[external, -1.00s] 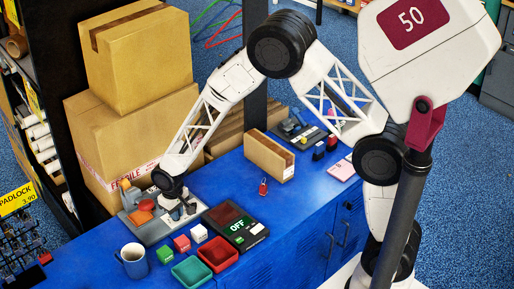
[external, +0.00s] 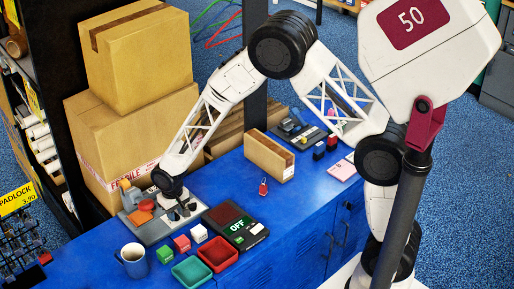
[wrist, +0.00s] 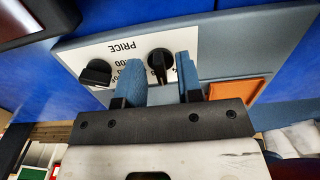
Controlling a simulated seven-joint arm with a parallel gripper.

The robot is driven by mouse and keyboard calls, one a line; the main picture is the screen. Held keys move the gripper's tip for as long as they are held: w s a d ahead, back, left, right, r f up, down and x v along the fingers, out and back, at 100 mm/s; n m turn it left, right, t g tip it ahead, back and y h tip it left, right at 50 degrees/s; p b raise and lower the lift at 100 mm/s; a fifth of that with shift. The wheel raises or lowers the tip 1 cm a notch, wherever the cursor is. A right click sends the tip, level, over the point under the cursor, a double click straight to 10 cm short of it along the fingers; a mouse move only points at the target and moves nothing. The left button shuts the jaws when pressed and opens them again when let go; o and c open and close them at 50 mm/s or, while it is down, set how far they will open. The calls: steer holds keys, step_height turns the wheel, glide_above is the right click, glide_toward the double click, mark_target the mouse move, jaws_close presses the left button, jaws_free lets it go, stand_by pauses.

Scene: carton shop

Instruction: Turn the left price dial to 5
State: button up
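The grey console has a white plate marked PRICE (wrist: 105,47), which appears upside down in the wrist view. Two black dials sit on the plate. One dial (wrist: 160,62) is between the two blue fingers of my gripper (wrist: 160,78); with the lettering read upright, it is the left one. The other dial (wrist: 97,73) is outside the fingers, at picture left. My gripper is open, with a gap visible beside the dial. The fingers partly cover the numbers, so I cannot read the dial's setting. In the external view my gripper (external: 177,206) is low over the console (external: 150,232).
An orange panel (wrist: 238,90) is on the console beside the fingers. A mug (external: 133,261), small coloured blocks (external: 182,243), red and teal trays (external: 218,253) and a device reading OFF (external: 236,226) are nearby. Large cartons (external: 140,125) stand behind.

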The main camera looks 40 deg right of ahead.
mark_target(176, 214)
stand_by(0.3)
steer(key=shift+r, duration=3.9)
